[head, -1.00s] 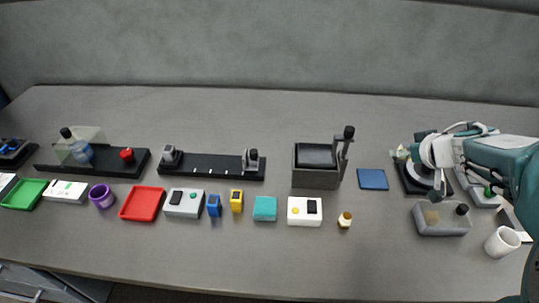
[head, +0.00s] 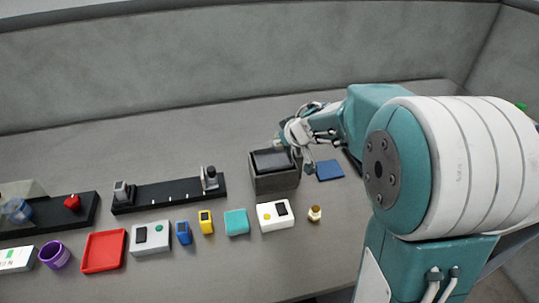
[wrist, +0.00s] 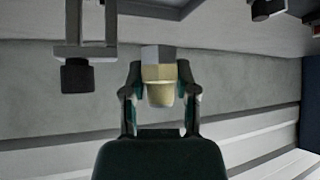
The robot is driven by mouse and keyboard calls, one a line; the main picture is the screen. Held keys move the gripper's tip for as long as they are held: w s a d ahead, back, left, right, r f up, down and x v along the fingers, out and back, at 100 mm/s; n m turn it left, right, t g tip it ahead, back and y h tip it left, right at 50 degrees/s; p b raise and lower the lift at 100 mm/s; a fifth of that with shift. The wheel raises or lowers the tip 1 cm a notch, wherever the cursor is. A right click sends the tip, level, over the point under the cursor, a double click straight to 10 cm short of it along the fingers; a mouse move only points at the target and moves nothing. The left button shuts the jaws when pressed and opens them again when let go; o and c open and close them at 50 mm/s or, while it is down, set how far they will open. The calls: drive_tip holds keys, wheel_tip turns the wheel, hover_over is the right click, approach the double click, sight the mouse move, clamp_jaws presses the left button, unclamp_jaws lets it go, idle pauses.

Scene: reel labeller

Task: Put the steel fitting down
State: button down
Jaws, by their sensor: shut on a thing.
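The steel fitting (wrist: 157,55) is between my gripper's fingers in the wrist view; it has a grey faceted end and a cream, cup-like end. My gripper (wrist: 160,90) is shut on it. In the head view my gripper (head: 284,138) is above the back right of the dark grey open-topped box (head: 274,182). The fitting is too small and partly covered there to make out well. I cannot tell its exact height above the box.
A bracket with a black knob (wrist: 76,76) stands close at left in the wrist view. A blue pad (head: 329,170) lies right of the box. A white box (head: 263,216), a small cream-and-brown piece (head: 315,214) and a teal block (head: 236,222) stand in front. The table behind is clear.

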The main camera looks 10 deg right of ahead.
sight(266, 157)
drive_tip(key=w+a+f, duration=0.2)
drive_tip(key=f, duration=0.1)
drive_tip(key=shift+w+d+f, duration=0.15)
drive_tip(key=shift+w+f, duration=0.2)
drive_tip(key=shift+f, duration=0.1)
drive_tip(key=f, duration=0.3)
drive_tip(key=shift+w+d, duration=0.2)
drive_tip(key=shift+w, duration=0.05)
drive_tip(key=shift+a+f, duration=0.1)
drive_tip(key=shift+f, duration=0.15)
drive_tip(key=shift+a+f, duration=0.1)
drive_tip(key=shift+a, duration=0.3)
drive_tip(key=shift+c, duration=1.9)
unclamp_jaws()
drive_tip(key=shift+d+f, duration=0.1)
drive_tip(key=shift+d, duration=0.2)
drive_tip(key=shift+a, duration=0.1)
